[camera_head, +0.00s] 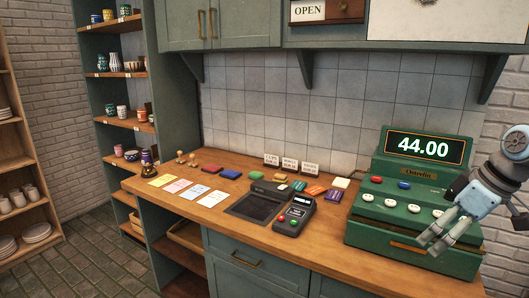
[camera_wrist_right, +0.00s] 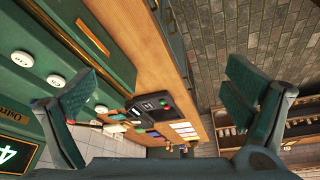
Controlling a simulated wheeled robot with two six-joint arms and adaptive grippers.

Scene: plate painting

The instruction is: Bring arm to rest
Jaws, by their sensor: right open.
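My right gripper (camera_head: 433,242) hangs in front of the right part of the green cash register (camera_head: 375,232), fingers pointing down and left. In the right wrist view its two dark green finger pads stand wide apart with nothing between them (camera_wrist_right: 165,92). The head view does not show clearly whether the fingers touch the register. My left arm and gripper are not in view.
The wooden counter (camera_head: 300,248) holds a card reader (camera_head: 296,215), a dark tray (camera_head: 257,206), several cards, coloured blocks and stamps. The register's display (camera_head: 424,147) reads 44.00. Shelves with cups (camera_head: 122,112) stand at left. The floor in front is clear.

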